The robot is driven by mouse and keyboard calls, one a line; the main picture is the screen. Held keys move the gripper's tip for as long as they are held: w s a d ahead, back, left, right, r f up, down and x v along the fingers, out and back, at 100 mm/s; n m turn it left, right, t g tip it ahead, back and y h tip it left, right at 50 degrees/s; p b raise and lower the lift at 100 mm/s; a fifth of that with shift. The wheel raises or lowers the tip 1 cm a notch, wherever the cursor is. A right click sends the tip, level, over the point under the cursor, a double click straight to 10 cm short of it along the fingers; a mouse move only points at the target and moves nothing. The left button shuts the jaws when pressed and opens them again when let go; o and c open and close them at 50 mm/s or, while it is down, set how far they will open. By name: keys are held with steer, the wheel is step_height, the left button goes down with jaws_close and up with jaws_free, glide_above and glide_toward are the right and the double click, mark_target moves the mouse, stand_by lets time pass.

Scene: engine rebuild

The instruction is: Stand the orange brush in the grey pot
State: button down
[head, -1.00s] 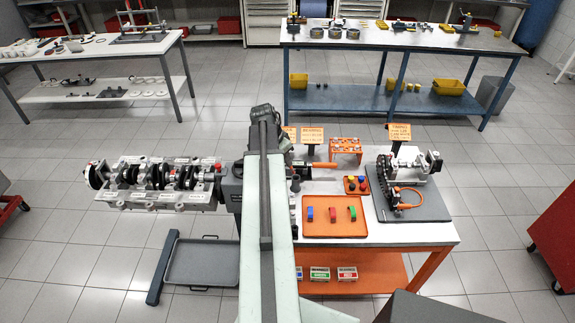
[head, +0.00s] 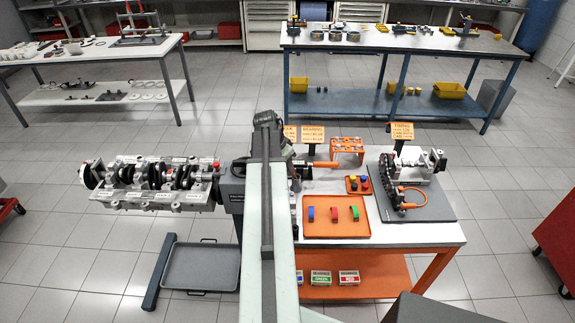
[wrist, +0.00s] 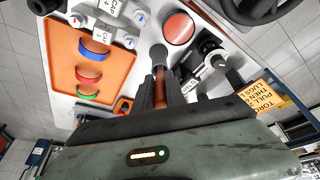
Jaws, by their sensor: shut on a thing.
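In the wrist view my gripper (wrist: 160,92) is shut on an orange-brown shaft with a dark rounded end, which I take as the orange brush (wrist: 158,58). The dark end points away from me, beyond the fingertips. A round thing with a red top and a pale rim, which may be the grey pot (wrist: 179,28), stands just beyond the brush and to its right in the wrist view. The brush looks apart from it. In the head view my arm hides my gripper, the brush and this round thing.
An orange tray (head: 312,231) holds blue, red and green pieces. A black tool with an orange handle (head: 327,164) lies behind it. A grey mat (head: 437,208) with a chain assembly lies at the right. A crankshaft block (head: 150,188) stands left of my arm.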

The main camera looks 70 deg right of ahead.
steer(key=c, duration=1.4)
jaws_free()
steer(key=shift+r, duration=0.15)
steer(key=shift+r+p, duration=0.3)
steer(key=shift+p, duration=0.2)
steer(key=p+v, duration=1.1)
steer(key=v, duration=0.1)
steer(key=shift+r+p, duration=0.2)
steer(key=shift+p, duration=0.15)
